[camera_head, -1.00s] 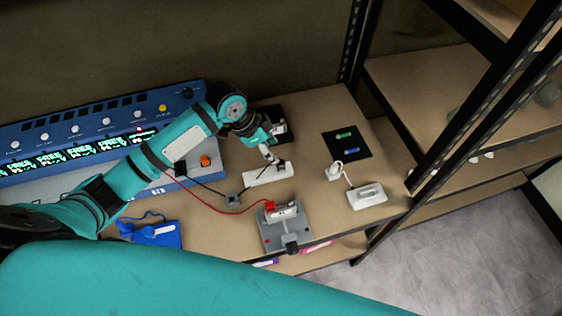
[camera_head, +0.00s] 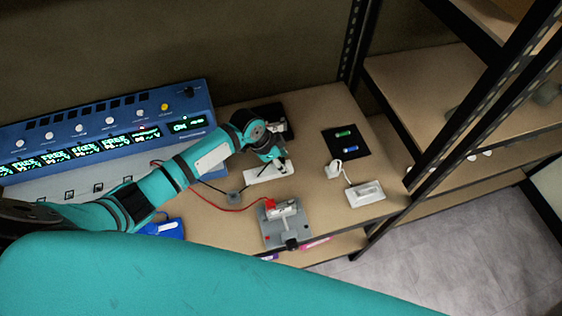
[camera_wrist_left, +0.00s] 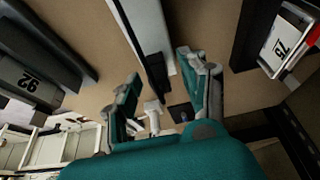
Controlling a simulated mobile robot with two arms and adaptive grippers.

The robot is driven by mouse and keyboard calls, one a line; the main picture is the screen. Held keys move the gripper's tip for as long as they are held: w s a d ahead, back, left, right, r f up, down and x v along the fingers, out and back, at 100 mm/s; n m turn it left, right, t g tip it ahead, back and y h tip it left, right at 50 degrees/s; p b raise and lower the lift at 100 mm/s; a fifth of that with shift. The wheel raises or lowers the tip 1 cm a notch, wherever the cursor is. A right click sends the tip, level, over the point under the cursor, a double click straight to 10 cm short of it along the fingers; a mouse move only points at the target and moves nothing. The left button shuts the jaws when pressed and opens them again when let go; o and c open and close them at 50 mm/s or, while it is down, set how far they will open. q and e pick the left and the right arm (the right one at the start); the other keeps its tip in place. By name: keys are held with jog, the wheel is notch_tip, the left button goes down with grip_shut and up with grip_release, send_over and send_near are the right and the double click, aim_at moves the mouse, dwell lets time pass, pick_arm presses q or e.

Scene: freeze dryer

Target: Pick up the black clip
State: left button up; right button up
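The black clip (camera_head: 281,166) sits at the right end of a white strip (camera_head: 262,176) on the wooden table in the head view. In the left wrist view, the black clip (camera_wrist_left: 157,76) lies against the end of the white strip (camera_wrist_left: 147,25), between the fingers in the picture. My left gripper (camera_head: 272,156) is just above the strip in the head view and partly hides it. In the left wrist view, my left gripper (camera_wrist_left: 162,78) is open with nothing held. Whether its fingers touch the clip cannot be told. My right gripper is not in view.
A grey holder (camera_head: 286,232) with a red-clipped battery stands in front. A black mat (camera_head: 346,142) and a white switch (camera_head: 365,193) are to the right. The blue instrument (camera_head: 90,125) is at the left. A red wire crosses below my arm.

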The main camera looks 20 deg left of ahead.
pick_arm(q)
grip_shut()
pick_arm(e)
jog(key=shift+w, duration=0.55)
pick_arm(q)
jog(key=shift+r, duration=0.15)
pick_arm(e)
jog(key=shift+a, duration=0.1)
pick_arm(q)
jog(key=shift+w+r+b, duration=0.1)
jog(key=shift+r+b, duration=0.2)
jog(key=shift+r, duration=0.3)
jog(key=shift+s+r+b, duration=0.2)
jog(key=shift+r+b, duration=0.25)
jog(key=shift+r, duration=0.6)
jog(key=s+d+r+b, duration=0.1)
jog(key=s+d+b, duration=0.1)
jog(key=s+d, duration=0.9)
jog(key=shift+s+r+b, duration=0.15)
jog(key=shift+r+b, duration=0.1)
jog(key=shift+b, duration=0.15)
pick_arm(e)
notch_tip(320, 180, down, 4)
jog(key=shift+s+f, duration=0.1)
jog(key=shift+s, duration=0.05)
pick_arm(q)
jog(key=shift+d, duration=0.1)
